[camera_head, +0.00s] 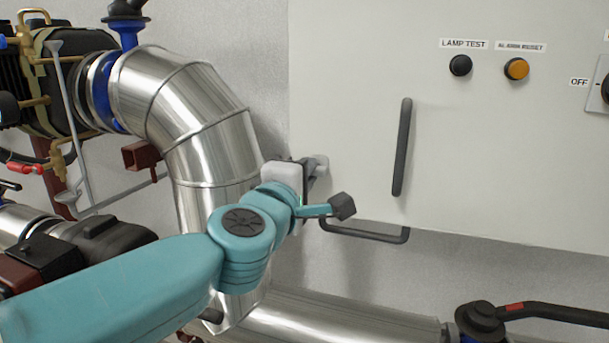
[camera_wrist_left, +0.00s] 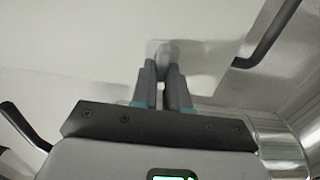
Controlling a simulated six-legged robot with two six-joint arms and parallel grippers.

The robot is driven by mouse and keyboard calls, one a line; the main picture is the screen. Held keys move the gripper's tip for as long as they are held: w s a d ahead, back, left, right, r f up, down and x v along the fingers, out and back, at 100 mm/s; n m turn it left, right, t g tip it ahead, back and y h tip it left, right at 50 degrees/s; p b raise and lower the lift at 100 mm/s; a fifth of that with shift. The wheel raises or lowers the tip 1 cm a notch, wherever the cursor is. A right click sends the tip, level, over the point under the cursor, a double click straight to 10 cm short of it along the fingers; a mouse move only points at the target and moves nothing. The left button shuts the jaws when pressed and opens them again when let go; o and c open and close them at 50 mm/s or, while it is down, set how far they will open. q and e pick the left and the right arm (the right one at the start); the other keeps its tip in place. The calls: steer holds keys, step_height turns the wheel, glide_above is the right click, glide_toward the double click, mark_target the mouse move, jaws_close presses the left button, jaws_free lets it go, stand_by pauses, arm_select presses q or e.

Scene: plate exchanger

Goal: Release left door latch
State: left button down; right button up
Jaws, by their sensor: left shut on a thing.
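The left door latch (camera_head: 321,165) is a small light-grey knob at the lower left edge of the white cabinet door (camera_head: 350,80). My left gripper (camera_head: 311,171) reaches it from the left and is shut on it. In the left wrist view the two grey fingers of the gripper (camera_wrist_left: 162,72) close around the pale latch (camera_wrist_left: 161,49), with its end showing just beyond the fingertips. In the head view my wrist hides part of the latch, and its exact turn is hard to tell. My right gripper is in neither view.
A dark vertical door handle (camera_head: 402,148) is right of the latch. A dark bent handle (camera_head: 375,236) lies below it. A black button (camera_head: 460,66) and an orange button (camera_head: 516,69) are higher up. A large silver pipe (camera_head: 190,110) stands close on the left.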

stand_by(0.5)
arm_select(q)
steer(key=c, duration=1.1)
jaws_free()
steer(key=shift+d, duration=0.1)
steer(key=shift+s, duration=0.1)
steer(key=v, duration=1.6)
